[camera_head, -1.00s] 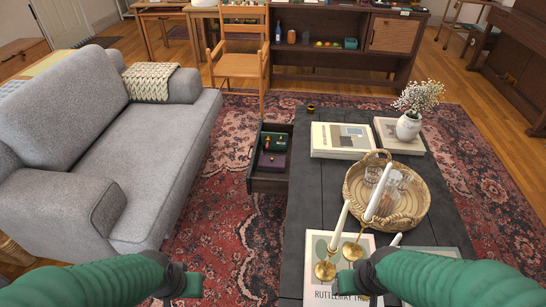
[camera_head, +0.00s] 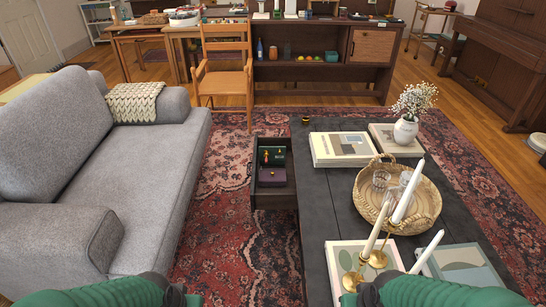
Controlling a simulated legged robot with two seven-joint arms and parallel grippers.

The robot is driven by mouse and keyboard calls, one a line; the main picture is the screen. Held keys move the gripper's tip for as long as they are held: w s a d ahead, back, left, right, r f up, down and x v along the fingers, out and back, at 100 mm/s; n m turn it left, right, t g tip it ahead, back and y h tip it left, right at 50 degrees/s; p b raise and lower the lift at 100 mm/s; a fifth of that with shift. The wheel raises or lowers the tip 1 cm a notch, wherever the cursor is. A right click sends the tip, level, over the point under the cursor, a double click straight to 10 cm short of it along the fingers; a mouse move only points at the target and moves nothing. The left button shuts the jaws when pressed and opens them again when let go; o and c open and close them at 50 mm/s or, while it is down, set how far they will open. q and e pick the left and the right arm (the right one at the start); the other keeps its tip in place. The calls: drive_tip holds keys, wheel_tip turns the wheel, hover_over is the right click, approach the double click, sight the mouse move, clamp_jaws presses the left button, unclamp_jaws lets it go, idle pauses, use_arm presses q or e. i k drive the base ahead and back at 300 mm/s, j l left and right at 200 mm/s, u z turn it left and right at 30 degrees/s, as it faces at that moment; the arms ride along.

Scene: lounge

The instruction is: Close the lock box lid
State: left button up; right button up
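A small dark purple box (camera_head: 271,176) sits in the open drawer (camera_head: 256,201) on the left side of the dark coffee table (camera_head: 320,215). A dark green part with a small gold-orange item (camera_head: 266,156) shows at the back of the box. I cannot tell whether that part is a raised lid or a separate thing. My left gripper (camera_head: 190,298) is at the bottom edge, left of the table and well short of the drawer. My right gripper (camera_head: 356,295) is at the bottom edge, near the front books. The fingers of both are too hidden or cut off to read.
A grey sofa (camera_head: 150,190) stands left, with patterned rug (camera_head: 215,235) between it and the drawer. The table holds a wicker tray (camera_head: 430,215) with glasses, white candles (camera_head: 405,195) in brass holders, books (camera_head: 341,148) and a flower vase (camera_head: 406,131). A wooden chair (camera_head: 226,73) stands behind.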

sight(276, 152)
drive_tip(key=i+j+u, duration=0.25)
drive_tip(key=i+j, duration=0.5)
drive_tip(key=i+u, duration=0.1)
drive_tip(key=i, duration=0.35)
drive_tip(key=i+l+u, duration=0.1)
drive_tip(key=i, duration=0.4)
